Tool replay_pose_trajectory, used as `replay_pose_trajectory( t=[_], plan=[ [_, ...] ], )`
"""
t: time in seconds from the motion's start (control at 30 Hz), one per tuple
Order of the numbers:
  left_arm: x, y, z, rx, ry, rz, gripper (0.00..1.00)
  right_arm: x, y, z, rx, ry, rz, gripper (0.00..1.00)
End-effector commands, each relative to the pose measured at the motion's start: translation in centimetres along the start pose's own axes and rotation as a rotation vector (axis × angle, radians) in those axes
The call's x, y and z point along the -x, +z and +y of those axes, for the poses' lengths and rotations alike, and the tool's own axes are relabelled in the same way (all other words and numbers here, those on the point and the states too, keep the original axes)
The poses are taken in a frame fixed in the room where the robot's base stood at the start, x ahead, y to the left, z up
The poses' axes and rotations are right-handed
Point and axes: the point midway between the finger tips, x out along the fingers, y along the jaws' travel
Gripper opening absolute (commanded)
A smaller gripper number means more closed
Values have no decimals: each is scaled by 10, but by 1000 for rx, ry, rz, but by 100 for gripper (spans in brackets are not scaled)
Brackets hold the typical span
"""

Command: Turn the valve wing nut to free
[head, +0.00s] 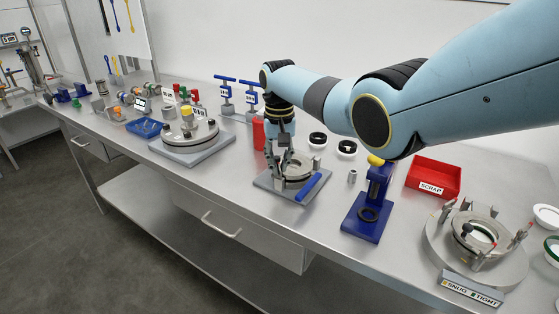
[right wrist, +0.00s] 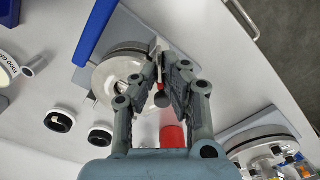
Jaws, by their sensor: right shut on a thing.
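The valve (head: 298,181) is a round grey metal body on a flat grey plate, with a blue lever handle (head: 309,187) at its front right. In the right wrist view the valve (right wrist: 115,76) lies beyond my fingers, with its blue handle (right wrist: 95,32) at upper left. My right gripper (head: 280,167) points down at the valve's left side. It also shows in the right wrist view (right wrist: 161,62), its fingers closed together at the valve's rim on the wing nut, which they mostly hide. A small dark ball (right wrist: 162,99) shows between the fingers. My left gripper is not in view.
A red cylinder (head: 258,133) stands close behind my right gripper. A blue stand (head: 368,208) is to the right, near the red scrap bin (head: 434,176). Two black-and-white rings (head: 347,148) lie behind. A round flanged fixture (head: 188,135) stands to the left.

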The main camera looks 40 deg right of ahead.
Motion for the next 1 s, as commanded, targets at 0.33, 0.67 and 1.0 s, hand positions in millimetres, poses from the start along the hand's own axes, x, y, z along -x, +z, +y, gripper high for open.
replay_pose_trajectory(
  t=[0.33, 0.67, 1.0],
  plan=[
    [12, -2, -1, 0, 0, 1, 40, 1, 1, -2, 318, 0, -2, 0],
    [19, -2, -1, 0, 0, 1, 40, 0, 1, -3, 632, 0, -2, 0],
    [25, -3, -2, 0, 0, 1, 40, 0, 3, -4, 955, 0, -2, 0]
  ],
)
